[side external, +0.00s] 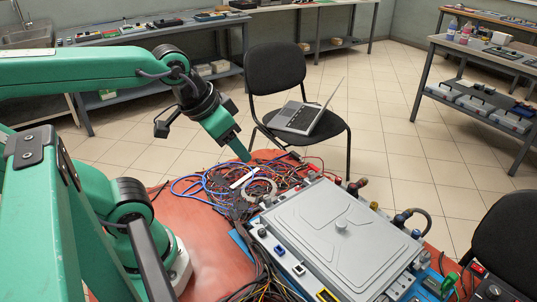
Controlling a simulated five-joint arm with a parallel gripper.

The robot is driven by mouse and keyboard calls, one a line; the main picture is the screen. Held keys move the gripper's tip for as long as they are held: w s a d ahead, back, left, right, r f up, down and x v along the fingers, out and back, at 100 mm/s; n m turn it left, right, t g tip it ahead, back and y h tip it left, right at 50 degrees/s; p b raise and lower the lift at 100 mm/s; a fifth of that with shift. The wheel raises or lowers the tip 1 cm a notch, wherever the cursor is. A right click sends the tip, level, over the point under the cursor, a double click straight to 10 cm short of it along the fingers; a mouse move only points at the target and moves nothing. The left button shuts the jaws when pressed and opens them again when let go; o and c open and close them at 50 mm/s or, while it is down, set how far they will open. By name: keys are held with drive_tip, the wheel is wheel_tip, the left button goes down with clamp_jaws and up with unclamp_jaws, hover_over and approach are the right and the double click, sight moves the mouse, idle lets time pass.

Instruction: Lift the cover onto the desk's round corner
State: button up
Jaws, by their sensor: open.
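The cover (325,250) is a grey rectangular lid with raised ribs and a small round knob (341,225) in its middle. It lies flat on top of a grey box on the orange-red desk (215,255). My gripper (241,152) is open and points down above the cables at the desk's far edge. It is left of and beyond the cover, apart from it. The rounded far part of the desk is largely hidden under cables.
Tangled blue, black and red cables (225,185) lie between my arm and the box. Hoses and coloured connectors (375,206) line the box's right side. A black chair (277,75) with a laptop stands behind the desk. Bare desk shows at the front left.

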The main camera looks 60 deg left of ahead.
drive_tip(key=shift+w, duration=0.1)
drive_tip(key=m+g, duration=0.6)
drive_tip(key=m, duration=1.1)
hover_over(342, 223)
drive_tip(key=f, duration=1)
drive_tip(key=shift+w+a, duration=0.15)
drive_tip(key=shift+a, duration=0.05)
drive_tip(key=shift+d+f, duration=0.15)
drive_tip(key=shift+f, duration=3.8)
clamp_jaws()
